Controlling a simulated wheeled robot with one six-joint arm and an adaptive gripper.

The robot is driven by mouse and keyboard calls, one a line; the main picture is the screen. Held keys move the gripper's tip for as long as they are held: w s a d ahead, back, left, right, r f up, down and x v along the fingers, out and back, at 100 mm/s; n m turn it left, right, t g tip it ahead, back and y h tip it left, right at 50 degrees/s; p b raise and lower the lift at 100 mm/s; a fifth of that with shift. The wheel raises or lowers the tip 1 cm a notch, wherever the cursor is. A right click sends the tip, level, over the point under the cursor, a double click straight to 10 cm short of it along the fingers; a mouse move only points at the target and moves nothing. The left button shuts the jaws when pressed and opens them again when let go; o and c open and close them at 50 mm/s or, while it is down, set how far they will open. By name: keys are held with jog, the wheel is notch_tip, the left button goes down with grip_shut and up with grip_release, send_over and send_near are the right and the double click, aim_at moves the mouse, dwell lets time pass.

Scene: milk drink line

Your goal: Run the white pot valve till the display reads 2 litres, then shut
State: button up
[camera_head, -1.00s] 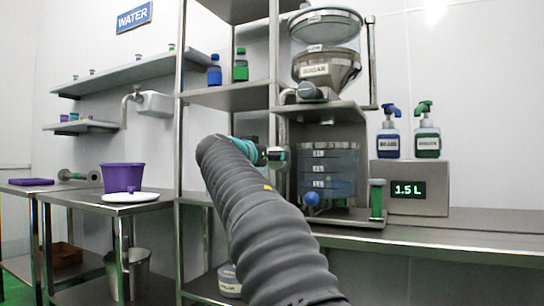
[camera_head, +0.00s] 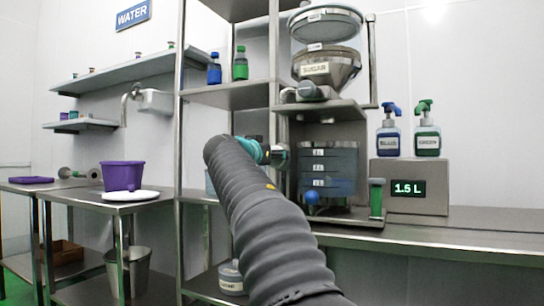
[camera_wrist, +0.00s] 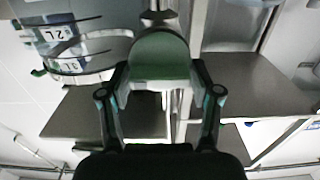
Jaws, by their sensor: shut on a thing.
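The display (camera_head: 408,188) on the grey box reads 1.5 L. A clear pot (camera_head: 330,165) with litre labels stands under the sugar hopper. A blue knob (camera_head: 311,198) is at its lower front. My gripper (camera_head: 279,155) is at the left side of the pot in the head view; its fingers are small there. In the wrist view my gripper (camera_wrist: 160,90) is shut on a green handle (camera_wrist: 160,58) on a metal stem. A pot with 2L and 1L labels (camera_wrist: 62,40) shows at the upper left there. I cannot tell the valve's exact setting.
A green-topped upright part (camera_head: 376,200) stands right of the pot. Blue and green pump bottles (camera_head: 388,140) stand on the display box. A purple bucket (camera_head: 123,176) and a white plate (camera_head: 130,196) are on the left table. The counter (camera_head: 460,236) at the right is clear.

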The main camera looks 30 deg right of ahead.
jog(key=shift+w+n+p, duration=0.15)
jog(key=shift+n+p, duration=0.3)
jog(key=shift+n, duration=2.25)
jog(key=o, duration=1)
jog(key=shift+a, duration=0.1)
jog(key=v, duration=1.2)
